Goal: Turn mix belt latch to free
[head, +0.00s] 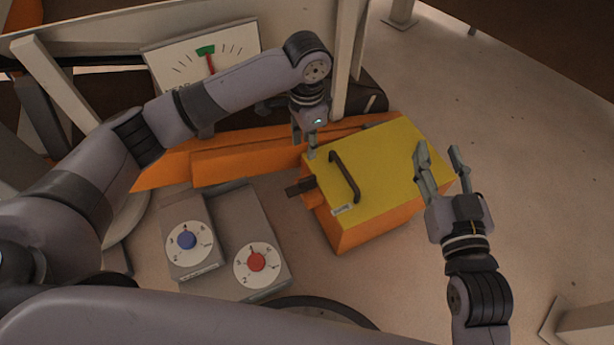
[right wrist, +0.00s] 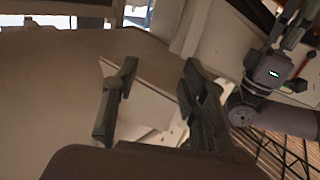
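A box with a yellow top (head: 390,170) and orange sides stands at centre right in the head view. It has a dark bar handle (head: 344,176) and a small white label whose text I cannot read. A dark brown latch-like piece (head: 300,187) sticks out from its left side. My left gripper (head: 305,150) points down at the box's upper left corner, above and behind that piece; I cannot tell whether it touches, and its finger gap is unclear. My right gripper (head: 438,165) is open and empty over the box's right edge; its parted fingers also show in the right wrist view (right wrist: 150,105).
Two grey dial boxes, with a blue knob (head: 187,240) and a red knob (head: 257,262), stand left of the yellow box. A gauge panel (head: 205,55) and an orange beam (head: 245,158) lie behind. The floor at right is mostly clear.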

